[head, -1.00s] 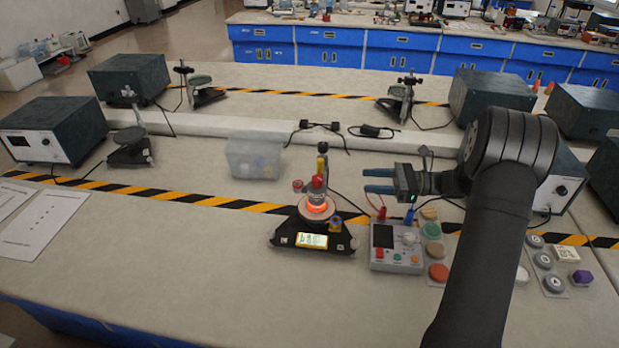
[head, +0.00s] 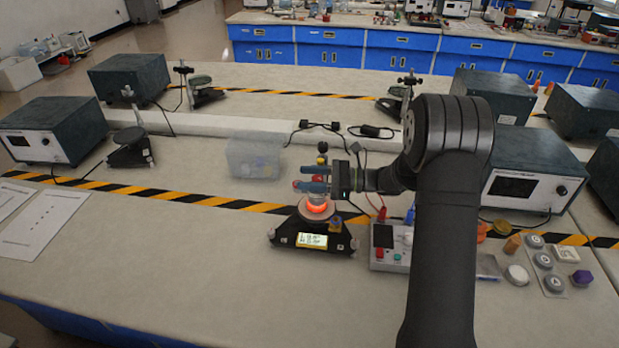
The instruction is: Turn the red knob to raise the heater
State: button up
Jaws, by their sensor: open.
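The heater stand has a black base (head: 285,238) with a lit display (head: 311,240) and a glowing orange disc (head: 317,208) above it. A red knob-like part (head: 297,184) shows at the left of the upright, beside my fingertips. Another red part on the upright, seen earlier, is now mostly hidden behind my fingers. My gripper (head: 313,178) is open, its blue fingers pointing left at the upright above the glowing disc. I cannot tell whether the fingers touch anything.
A control box (head: 384,257) with a dark screen and buttons stands right of the heater, partly behind my arm. A clear plastic bin (head: 254,158) stands behind left. A power supply box (head: 525,190) stands at the right.

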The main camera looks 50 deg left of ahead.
jog(key=c, duration=1)
jog(key=shift+s+d+n+g+h, duration=0.1)
jog(key=shift+n+g+h, duration=0.65)
jog(key=shift+h, duration=0.3)
jog(key=shift+s+d+n+g+h, duration=0.1)
jog(key=shift+n+g+h, duration=0.45)
jog(key=shift+n+h, duration=0.4)
jog(key=o, duration=1)
jog(key=v, duration=1.2)
